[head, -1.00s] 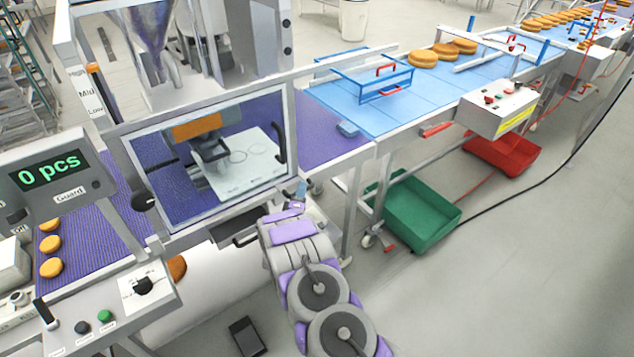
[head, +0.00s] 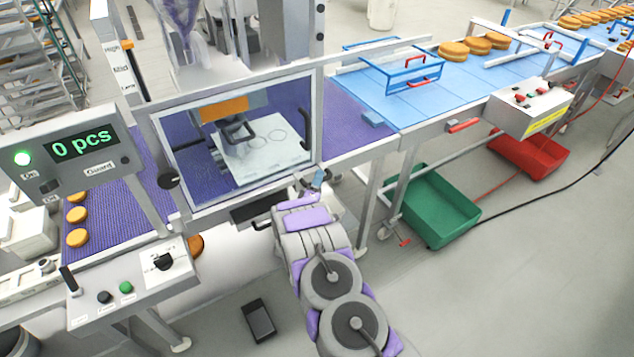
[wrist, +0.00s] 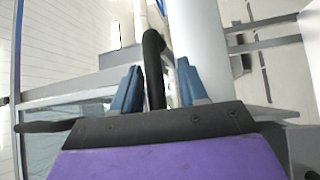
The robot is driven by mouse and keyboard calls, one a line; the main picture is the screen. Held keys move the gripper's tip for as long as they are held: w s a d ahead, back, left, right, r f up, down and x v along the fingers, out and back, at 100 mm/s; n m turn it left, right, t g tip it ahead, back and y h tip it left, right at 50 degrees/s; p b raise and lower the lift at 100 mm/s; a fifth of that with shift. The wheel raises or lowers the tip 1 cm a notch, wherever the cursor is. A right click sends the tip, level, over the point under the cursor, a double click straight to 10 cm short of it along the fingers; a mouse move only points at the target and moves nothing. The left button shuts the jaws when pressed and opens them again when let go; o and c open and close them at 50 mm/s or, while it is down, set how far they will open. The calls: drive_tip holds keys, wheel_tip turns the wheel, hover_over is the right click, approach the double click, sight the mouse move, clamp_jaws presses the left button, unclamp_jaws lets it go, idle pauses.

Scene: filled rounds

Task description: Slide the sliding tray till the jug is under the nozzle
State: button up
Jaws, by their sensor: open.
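Behind the clear guard window, a white plate with circle outlines (head: 265,153), apparently the sliding tray, lies over the purple belt. A dark grey, handled shape (head: 238,132), perhaps the jug, stands at its back left. An orange block (head: 224,109) is above it; I cannot make out the nozzle tip. My gripper (head: 318,180) is outside the window, by its lower right corner. In the wrist view, the blue fingertips of my gripper (wrist: 158,88) are apart, with a black curved bar (wrist: 153,65) between them. I cannot tell whether they touch it.
The guard window has a black handle (head: 305,127) at its right. A counter panel (head: 80,150) reads "0 pcs". Blue conveyor (head: 400,105) carries buns rightward. Green (head: 437,208) and red (head: 530,155) crates stand on the floor, with open floor in front.

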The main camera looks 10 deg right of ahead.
drive_tip(key=shift+s+d, duration=0.15)
drive_tip(key=shift+d, duration=0.3)
drive_tip(key=shift+s, duration=0.3)
drive_tip(key=a+p+v, duration=0.1)
drive_tip(key=v, duration=1.6)
drive_tip(key=shift+w+a, duration=0.2)
drive_tip(key=shift+w, duration=0.15)
drive_tip(key=shift+d+f, duration=0.1)
drive_tip(key=shift+d, duration=0.1)
